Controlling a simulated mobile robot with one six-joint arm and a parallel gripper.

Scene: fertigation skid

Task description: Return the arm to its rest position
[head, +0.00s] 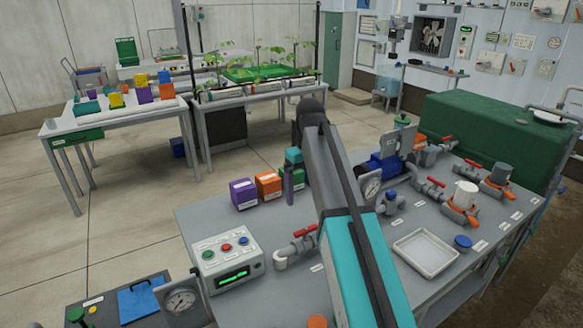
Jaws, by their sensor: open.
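My arm, teal and dark grey, rises from the bottom of the head view and reaches out over the grey skid table (235,228). Its far end is bent, with a small teal wrist piece left of the dark link. Below that, my gripper (289,198) shows as a narrow grey part pointing down, partly hidden by my arm. It is open, and I see nothing held in it. It stands in front of a green box (299,178), beside an orange box (268,184) and a purple box (243,194). I cannot tell its exact height above the table.
A control box (228,262) and a gauge (181,300) stand front left. Pipes with red-handled valves, a blue pump (384,164), a white tray (426,253) and a blue cap (463,242) lie right of my arm. Open floor lies left.

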